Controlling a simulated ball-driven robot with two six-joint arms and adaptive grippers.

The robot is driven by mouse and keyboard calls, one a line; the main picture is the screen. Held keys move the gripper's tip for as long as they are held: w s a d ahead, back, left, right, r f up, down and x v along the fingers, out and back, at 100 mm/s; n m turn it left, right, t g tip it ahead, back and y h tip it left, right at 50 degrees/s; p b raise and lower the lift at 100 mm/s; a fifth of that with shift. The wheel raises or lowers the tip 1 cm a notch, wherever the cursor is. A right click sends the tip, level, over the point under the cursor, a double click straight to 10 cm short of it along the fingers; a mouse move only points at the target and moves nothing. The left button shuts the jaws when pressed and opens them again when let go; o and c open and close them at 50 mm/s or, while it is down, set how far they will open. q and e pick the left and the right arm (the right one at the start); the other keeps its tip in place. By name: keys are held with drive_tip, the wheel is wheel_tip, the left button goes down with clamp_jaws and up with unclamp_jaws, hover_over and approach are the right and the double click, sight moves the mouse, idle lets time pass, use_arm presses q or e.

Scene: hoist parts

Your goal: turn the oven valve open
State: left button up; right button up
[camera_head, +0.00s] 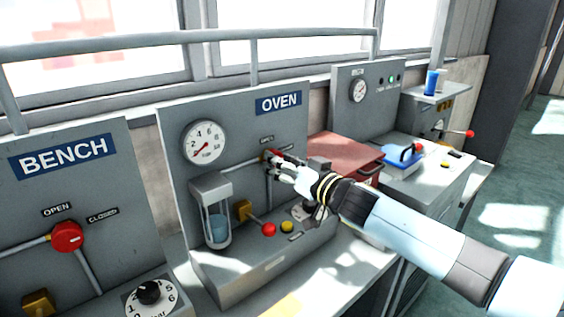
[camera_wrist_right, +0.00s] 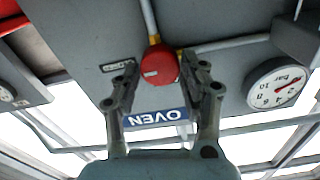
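The oven valve is a round red knob (camera_wrist_right: 160,65) on a grey panel with a blue OVEN sign (camera_wrist_right: 156,118), seen upside down in the right wrist view. In the head view only a bit of its red (camera_head: 275,152) shows, behind the fingers. My right gripper (camera_head: 274,162) is at the valve. In the right wrist view its fingers (camera_wrist_right: 162,75) stand apart, one on each side of the knob. The right finger looks close to the knob's edge; a gap shows at the left finger. Contact cannot be told. My left gripper is not in view.
A gauge (camera_head: 204,144) and a sight glass (camera_head: 216,220) are left of the valve. A yellow-based lever with a red ball (camera_head: 268,229) sits below. The BENCH panel's red valve (camera_head: 67,236) is at the left, and a red box (camera_head: 345,155) is to the right.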

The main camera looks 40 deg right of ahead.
drive_tip(key=c, duration=0.6)
drive_tip(key=shift+n, duration=0.4)
drive_tip(key=n, duration=0.8)
drive_tip(key=n+b, duration=0.1)
drive_tip(key=n, duration=0.7)
drive_tip(key=shift+a+f+n, duration=0.15)
drive_tip(key=shift+n, duration=0.55)
drive_tip(key=o, duration=1.2)
drive_tip(key=shift+c, duration=0.2)
